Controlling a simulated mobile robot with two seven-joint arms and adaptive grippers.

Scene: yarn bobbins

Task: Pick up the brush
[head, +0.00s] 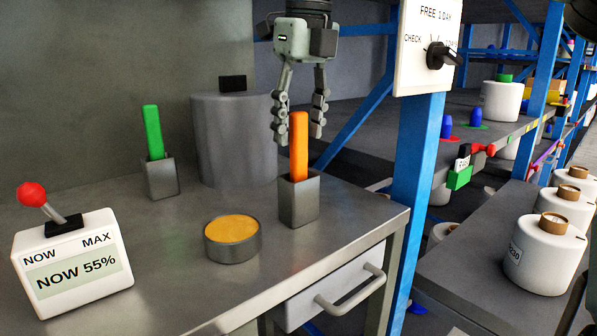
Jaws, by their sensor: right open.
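No bristles show, so I cannot tell for sure which thing is the brush. An orange bar-like handle (299,150) stands upright in a square grey metal holder (299,205) near the table's right edge. A green handle (153,132) stands slightly tilted in a similar holder (161,178) farther back left. The lower ends of both are hidden in the holders. My right gripper (300,132) points down, open, at the orange handle's top. Its fingers appear on either side of that top; contact cannot be told. My left gripper is not in view.
A blue post (413,170) with a dial panel (425,45) stands right. White bobbins (543,260) line shelves beyond.

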